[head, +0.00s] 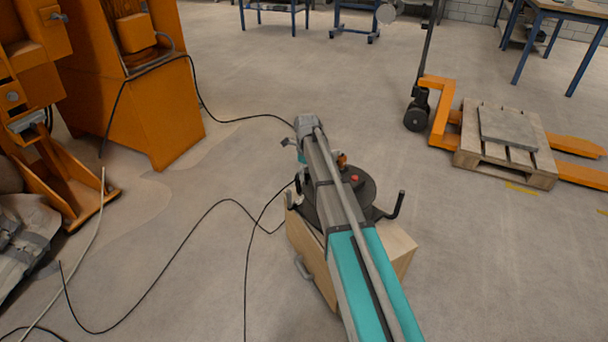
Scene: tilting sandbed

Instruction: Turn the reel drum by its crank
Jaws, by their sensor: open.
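The dark reel drum (370,197) lies flat on top of a wooden box (398,250). My arm crosses over it and hides its middle and part of its left side. A black crank (399,206) with an upright grip sticks out on the drum's right side. A small red part (354,179) and an orange part show on top of the drum. My gripper (293,150) is at the far end of my arm, beyond the drum and to the left of the crank. It is open and apart from the crank. Its fingers are small and partly hidden by the wrist.
Black cables run over the floor left of the box. An orange machine (165,115) stands at the left. An orange pallet jack (437,115) with a wooden pallet (535,165) stands at the right. Bare floor surrounds the box's right side.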

